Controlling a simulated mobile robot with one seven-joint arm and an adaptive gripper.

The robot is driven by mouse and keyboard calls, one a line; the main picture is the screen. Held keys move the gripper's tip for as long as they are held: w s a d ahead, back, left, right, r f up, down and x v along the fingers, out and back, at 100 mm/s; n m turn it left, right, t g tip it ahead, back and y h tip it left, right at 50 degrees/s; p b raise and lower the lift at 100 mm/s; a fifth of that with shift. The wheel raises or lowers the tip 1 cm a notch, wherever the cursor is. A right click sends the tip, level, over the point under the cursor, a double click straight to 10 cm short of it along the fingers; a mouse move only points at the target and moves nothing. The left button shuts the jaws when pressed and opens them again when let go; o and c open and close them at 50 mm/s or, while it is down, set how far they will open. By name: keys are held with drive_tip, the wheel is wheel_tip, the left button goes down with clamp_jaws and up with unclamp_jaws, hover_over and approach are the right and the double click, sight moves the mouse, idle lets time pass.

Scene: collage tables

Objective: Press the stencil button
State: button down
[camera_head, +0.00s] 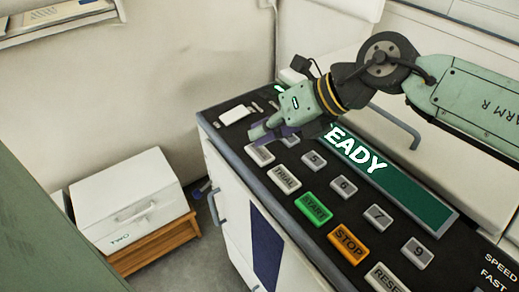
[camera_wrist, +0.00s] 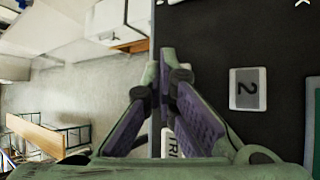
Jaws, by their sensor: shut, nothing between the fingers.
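My gripper (camera_head: 257,132) is shut and empty, hanging over the near-left edge of the dark control panel (camera_head: 232,133). In the wrist view its purple-padded fingers (camera_wrist: 161,65) converge over the panel's edge. A pale button (camera_head: 260,153) lies just below the fingers in the head view; its label is too small to read. I cannot make out the word stencil on any button. The grey TRIAL button (camera_head: 284,178) is nearer along the same row; in the wrist view it is partly hidden behind a finger (camera_wrist: 171,143). I cannot tell whether the fingertips touch the panel.
A green START button (camera_head: 314,208), an orange STOP button (camera_head: 348,241) and a RESET button (camera_head: 386,280) continue the row. Numbered buttons, including 6 (camera_head: 343,187), lie beside it. A green display (camera_head: 410,191) shows "EADY". A white box (camera_head: 128,200) stands on the left.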

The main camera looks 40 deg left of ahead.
sight(261, 149)
drive_tip(key=shift+f, duration=0.15)
drive_tip(key=shift+f+b, duration=0.3)
drive_tip(key=shift+b, duration=0.35)
drive_tip(key=shift+f+b, duration=0.4)
drive_tip(key=shift+b, duration=0.05)
idle(0.6)
drive_tip(key=shift+r, duration=0.15)
drive_tip(key=shift+r+p, duration=0.35)
drive_tip(key=shift+r, duration=0.35)
drive_tip(key=shift+r, duration=0.1)
drive_tip(key=shift+r+p, duration=1.5)
drive_tip(key=shift+r, duration=0.95)
drive_tip(key=shift+s+f, duration=0.1)
